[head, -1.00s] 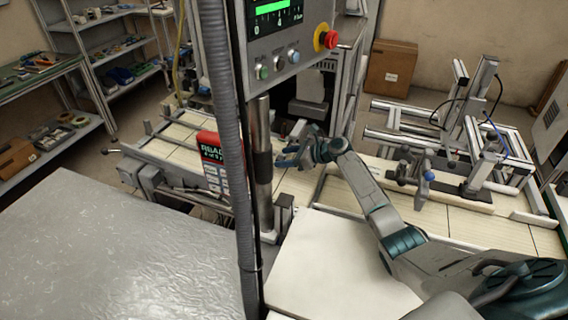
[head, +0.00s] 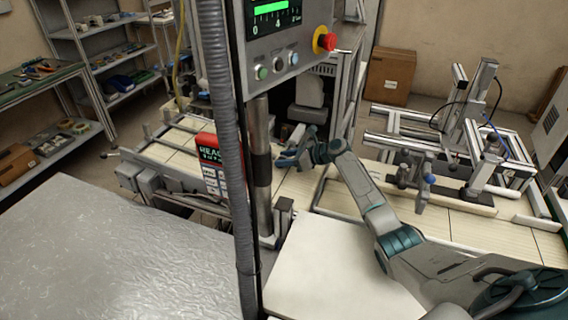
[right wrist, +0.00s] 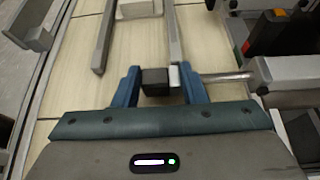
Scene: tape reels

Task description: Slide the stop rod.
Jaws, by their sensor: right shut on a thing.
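In the right wrist view a short metal stop rod (right wrist: 228,77) runs sideways from a grey bracket (right wrist: 285,80) at the right. A dark block (right wrist: 155,82) with a pale collar (right wrist: 174,77) lies in line with it. My right gripper (right wrist: 158,84) is shut on this block, with one blue finger on each side. In the head view my right gripper (head: 284,158) reaches over the conveyor just right of the upright post. The rod cannot be made out there. My left gripper is not in view.
A control panel (head: 285,45) with a red button hangs above on a post (head: 261,185). A red box (head: 207,152) stands left of the post. A pale slatted conveyor (head: 470,225) runs behind, with a metal frame (head: 475,150) at the right. A grey table (head: 110,260) fills the lower left.

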